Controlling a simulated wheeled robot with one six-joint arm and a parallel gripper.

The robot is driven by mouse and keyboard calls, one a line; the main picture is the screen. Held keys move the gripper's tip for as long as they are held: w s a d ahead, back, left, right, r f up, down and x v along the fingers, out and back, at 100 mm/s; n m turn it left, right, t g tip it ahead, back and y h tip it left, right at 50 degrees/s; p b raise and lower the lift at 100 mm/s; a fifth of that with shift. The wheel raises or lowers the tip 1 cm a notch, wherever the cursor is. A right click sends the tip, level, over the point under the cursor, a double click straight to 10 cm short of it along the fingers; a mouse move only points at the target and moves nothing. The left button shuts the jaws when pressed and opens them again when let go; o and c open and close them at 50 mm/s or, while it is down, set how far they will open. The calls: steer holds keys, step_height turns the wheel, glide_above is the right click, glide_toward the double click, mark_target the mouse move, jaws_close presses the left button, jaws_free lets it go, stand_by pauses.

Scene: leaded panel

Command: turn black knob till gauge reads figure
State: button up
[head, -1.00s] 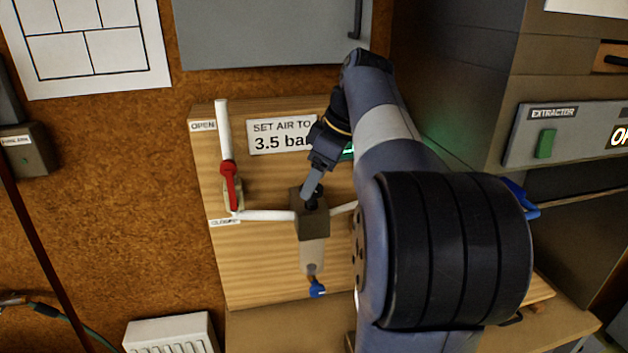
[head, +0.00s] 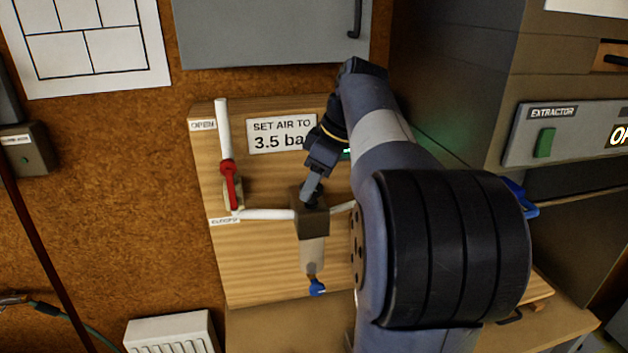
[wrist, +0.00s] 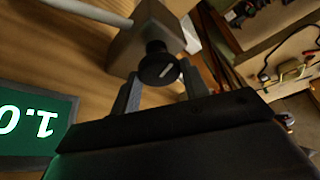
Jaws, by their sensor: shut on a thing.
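The black knob (wrist: 158,68), round with a pale line on its face, sits on a grey-brown regulator block (head: 313,222). The block also shows in the wrist view (wrist: 136,38). My gripper (wrist: 160,82) has one finger on each side of the knob and is shut on it. In the head view my gripper (head: 308,196) reaches down to the top of the block and hides most of the knob. The green gauge display (wrist: 36,124) is upside down in the wrist view, partly cut off, and appears to read 1.0. My arm covers most of it in the head view.
A sign (head: 280,135) on the wooden panel (head: 260,265) reads SET AIR TO 3.5 bar. A red lever (head: 230,185) stands upright on the white pipe at left. A grey cabinet (head: 270,30) is above, and the extractor box (head: 565,133) is at right.

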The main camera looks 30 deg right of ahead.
steer(key=shift+m, duration=0.5)
steer(key=shift+c, duration=0.2)
steer(key=m+h, duration=0.1)
steer(key=m, duration=0.1)
steer(key=m+t, duration=0.1)
steer(key=m, duration=0.1)
steer(key=shift+a+m+h, duration=0.15)
steer(key=shift+m+h, duration=0.25)
steer(key=m+h, duration=0.1)
steer(key=m, duration=0.2)
steer(key=m+h, duration=0.1)
steer(key=m, duration=0.2)
steer(key=shift+a+h, duration=0.2)
steer(key=shift+h, duration=0.1)
steer(key=m+h, duration=0.1)
steer(key=m, duration=0.2)
steer(key=m+g+h, duration=0.1)
steer(key=m, duration=0.2)
steer(key=shift+w+a+m, duration=0.1)
steer(key=shift+m, duration=0.2)
steer(key=m+g, duration=0.1)
steer(key=m, duration=0.2)
steer(key=m+g+h, duration=0.1)
steer(key=m, duration=0.2)
steer(key=shift+w, duration=0.1)
steer(key=shift+m+g, duration=0.3)
steer(key=shift+m, duration=0.1)
steer(key=o, duration=1)
steer(key=shift+c, duration=0.2)
steer(key=shift+r, duration=0.1)
